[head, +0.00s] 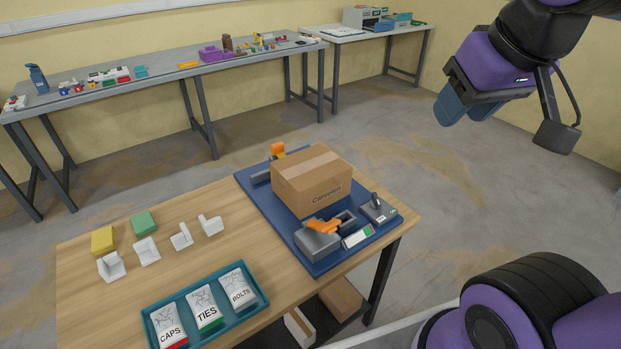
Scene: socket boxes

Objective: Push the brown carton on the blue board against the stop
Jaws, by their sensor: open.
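The brown carton (308,187) sits upright on the blue board (262,203), with a paler tape strip along its top. A grey block with an orange part (318,238) stands at the board's near side, in front of the carton. Another orange and grey part (277,150) stands at the far left end, partly hidden by the carton. I cannot tell for sure which part is the stop, or whether the carton touches either one. My gripper (463,108) is open and empty, raised at the upper right, well apart from the carton.
A grey lever unit (378,209) and a green-and-white panel (357,237) sit on the board's right side. Left on the wooden table are white brackets (146,251), yellow and green blocks, and a teal tray (190,343) with labelled packs. Benches line the back wall.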

